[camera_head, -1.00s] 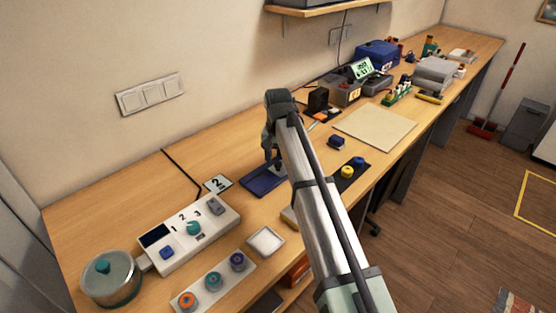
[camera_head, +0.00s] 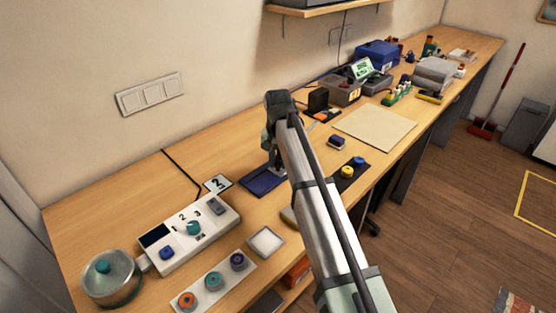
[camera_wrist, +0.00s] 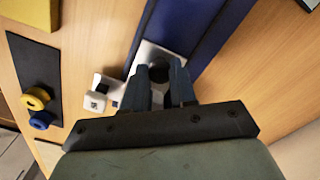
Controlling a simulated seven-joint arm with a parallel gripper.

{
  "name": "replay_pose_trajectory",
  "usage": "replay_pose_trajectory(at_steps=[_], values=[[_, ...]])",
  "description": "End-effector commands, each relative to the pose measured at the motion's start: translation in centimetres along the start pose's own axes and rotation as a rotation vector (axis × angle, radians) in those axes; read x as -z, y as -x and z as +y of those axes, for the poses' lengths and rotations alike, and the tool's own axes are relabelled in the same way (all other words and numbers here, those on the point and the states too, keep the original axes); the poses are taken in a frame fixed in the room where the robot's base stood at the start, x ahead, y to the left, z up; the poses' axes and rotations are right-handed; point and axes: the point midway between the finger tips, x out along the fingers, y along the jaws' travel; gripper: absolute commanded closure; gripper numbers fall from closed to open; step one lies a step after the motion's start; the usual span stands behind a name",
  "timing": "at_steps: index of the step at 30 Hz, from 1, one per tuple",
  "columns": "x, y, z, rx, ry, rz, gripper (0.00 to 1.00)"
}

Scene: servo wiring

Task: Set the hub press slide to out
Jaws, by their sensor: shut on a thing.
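The press (camera_head: 262,182) is a dark blue base lying on the bench. It also shows in the wrist view as a long blue rail (camera_wrist: 203,25), with a pale grey slide plate (camera_wrist: 146,53) across it. A dark round knob (camera_wrist: 158,73) stands on the plate. My gripper (camera_wrist: 159,70) has its two fingers on either side of this knob and is shut on it. In the head view my gripper (camera_head: 274,158) is above the blue base, and my arm hides part of the press. The slide's exact position along the rail is hard to tell.
A small white labelled block (camera_wrist: 96,102) sits beside the slide plate. A dark mat (camera_head: 349,174) with yellow and blue spools lies to the right.

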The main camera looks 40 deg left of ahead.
Motion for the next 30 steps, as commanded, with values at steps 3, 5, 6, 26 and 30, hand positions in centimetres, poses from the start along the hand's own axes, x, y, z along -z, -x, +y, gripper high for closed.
replay_pose_trajectory(at_steps=[3, 5, 6, 26, 30], values=[[0.0, 0.0, 0.0, 0.0, 0.0, 0.0, 1.0], [0.0, 0.0, 0.0, 0.0, 0.0, 0.0, 1.0], [0.0, 0.0, 0.0, 0.0, 0.0, 0.0, 1.0], [-7.5, 0.0, -5.5, 0.002, 0.001, 0.0, 1.0], [-7.6, 0.0, -5.6, 0.003, 0.001, -0.002, 1.0]])
